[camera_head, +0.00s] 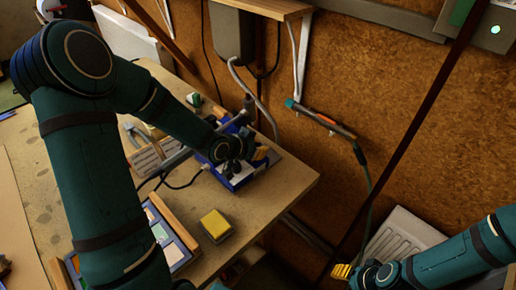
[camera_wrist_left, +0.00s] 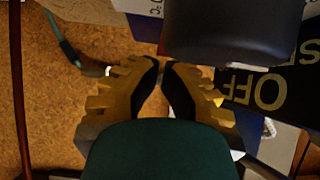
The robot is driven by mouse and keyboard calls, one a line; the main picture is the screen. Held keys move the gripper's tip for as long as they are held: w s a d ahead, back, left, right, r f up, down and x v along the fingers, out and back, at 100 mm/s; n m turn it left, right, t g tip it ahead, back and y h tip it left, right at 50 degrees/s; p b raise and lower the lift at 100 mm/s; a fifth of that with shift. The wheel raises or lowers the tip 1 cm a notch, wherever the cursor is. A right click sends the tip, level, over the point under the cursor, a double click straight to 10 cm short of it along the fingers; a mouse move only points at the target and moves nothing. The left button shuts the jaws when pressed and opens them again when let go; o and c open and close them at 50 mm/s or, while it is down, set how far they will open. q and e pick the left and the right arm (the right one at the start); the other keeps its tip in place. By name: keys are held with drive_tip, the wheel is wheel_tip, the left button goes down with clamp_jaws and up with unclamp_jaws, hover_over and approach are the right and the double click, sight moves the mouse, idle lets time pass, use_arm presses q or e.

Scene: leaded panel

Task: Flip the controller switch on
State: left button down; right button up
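The blue controller box (camera_head: 232,184) stands near the right end of the workbench, partly hidden by my left arm. My left gripper (camera_head: 260,154) is at the box. In the left wrist view my left gripper (camera_wrist_left: 160,66) has its yellow, dark-padded fingertips together, with nothing visible between them. A black plate (camera_wrist_left: 285,88) reading "OFF", upside down, is right of the fingers. A dark rounded part (camera_wrist_left: 230,30) is just beyond the tips; I cannot tell whether it is the switch or whether they touch. My right gripper (camera_head: 342,271) is low at the right, away from the box; its opening is unclear.
A yellow sponge-like block (camera_head: 215,224) and a tray of coloured pieces (camera_head: 172,243) lie on the workbench (camera_head: 290,180). A soldering-iron-like tool (camera_head: 325,122) with a cable hangs on the brown wall. A dark slanting pole crosses the right side.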

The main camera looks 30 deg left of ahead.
use_arm(q)
drive_tip(key=shift+w+f+b, duration=0.15)
drive_tip(key=shift+f+b, duration=0.2)
drive_tip(key=shift+f, duration=0.2)
drive_tip(key=shift+r, duration=0.1)
drive_tip(key=shift+s+a+r+p, duration=0.15)
drive_tip(key=shift+s+p, duration=0.15)
drive_tip(key=shift+s, duration=0.1)
drive_tip(key=shift+s+a+r+p, duration=0.1)
drive_tip(key=shift+s+p, duration=0.2)
drive_tip(key=shift+s, duration=0.05)
